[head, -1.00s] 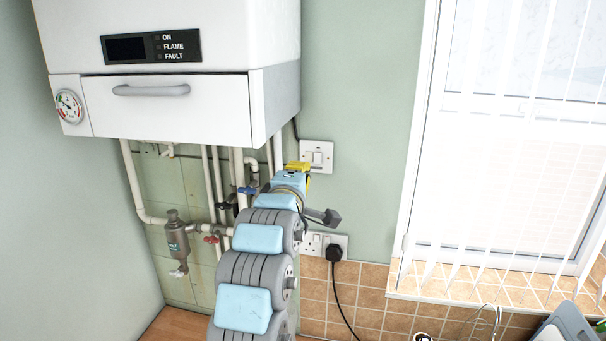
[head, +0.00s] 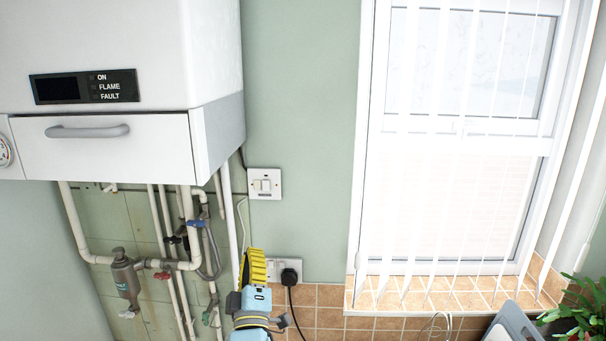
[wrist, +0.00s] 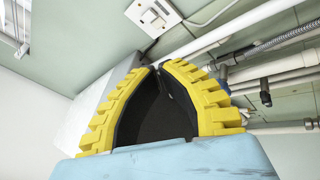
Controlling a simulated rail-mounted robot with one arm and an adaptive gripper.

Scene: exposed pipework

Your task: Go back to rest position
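My gripper (head: 254,262) is low in the head view, in front of the wall just left of the double socket, pointing upward. Its yellow ridged fingers also show in the wrist view (wrist: 160,67), where the tips come together with nothing visible between them. The blue arm part below it runs off the bottom edge of the head view. The gripper appears apart from the pipes on its left.
The white boiler (head: 105,145) hangs upper left, with white pipes (head: 160,215), a blue-handled valve (head: 197,224) and a metal filter (head: 125,275) beneath. A switch (head: 264,184), plugged socket (head: 290,277), window blinds (head: 460,160) and plant (head: 580,305) lie rightward.

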